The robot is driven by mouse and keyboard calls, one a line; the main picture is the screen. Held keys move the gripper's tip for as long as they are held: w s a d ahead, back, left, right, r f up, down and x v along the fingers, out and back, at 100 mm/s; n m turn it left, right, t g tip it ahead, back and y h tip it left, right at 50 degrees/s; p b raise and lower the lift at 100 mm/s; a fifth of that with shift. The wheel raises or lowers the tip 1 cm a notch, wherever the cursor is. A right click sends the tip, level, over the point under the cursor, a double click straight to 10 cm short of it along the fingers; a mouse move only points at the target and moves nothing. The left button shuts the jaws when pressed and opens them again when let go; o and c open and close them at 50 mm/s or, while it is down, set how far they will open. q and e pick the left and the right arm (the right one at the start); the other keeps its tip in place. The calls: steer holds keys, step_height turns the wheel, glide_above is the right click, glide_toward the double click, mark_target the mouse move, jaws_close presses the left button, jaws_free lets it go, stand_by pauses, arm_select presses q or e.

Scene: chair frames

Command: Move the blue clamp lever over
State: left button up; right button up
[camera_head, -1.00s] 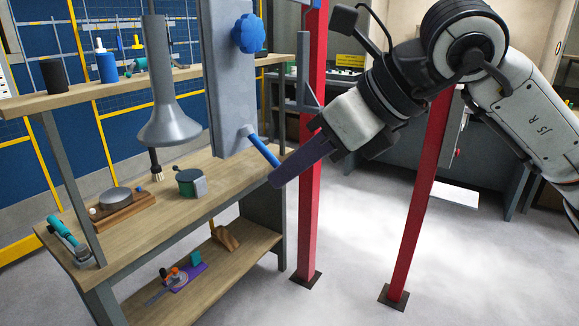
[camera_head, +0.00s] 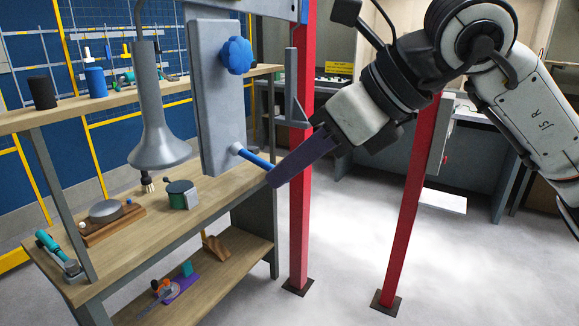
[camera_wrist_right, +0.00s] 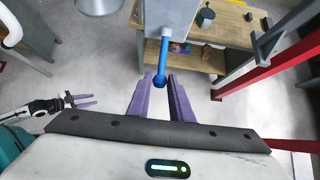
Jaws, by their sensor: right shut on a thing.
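The blue clamp lever (camera_head: 255,159) sticks out from the lower part of a grey upright housing (camera_head: 214,110), sloping down to the right. My right gripper (camera_head: 272,180) reaches it from the right, with its purple fingers at the lever's free end. In the right wrist view, the lever (camera_wrist_right: 164,58) runs down from the housing, and its rounded blue tip lies between the fingers of my right gripper (camera_wrist_right: 160,83). The fingers are shut on that end. My left gripper (camera_wrist_right: 84,101) shows at the left of the wrist view, its fingers apart and empty.
A blue knob (camera_head: 237,55) sits higher on the housing, and a grey flared hood (camera_head: 158,150) hangs to its left. A wooden workbench (camera_head: 150,228) stands below with small items. Red posts (camera_head: 301,220) and (camera_head: 410,220) stand near my right arm. Open floor lies between them.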

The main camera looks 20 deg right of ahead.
steer(key=shift+r, duration=0.2)
steer(key=shift+d+r+p, duration=0.15)
steer(key=shift+r+p, duration=0.7)
steer(key=shift+r, duration=0.35)
steer(key=o, duration=0.9)
steer(key=shift+s, duration=0.1)
steer(key=shift+c, duration=0.2)
steer(key=shift+f, duration=0.1)
steer(key=v, duration=1)
steer(key=shift+b, duration=0.4)
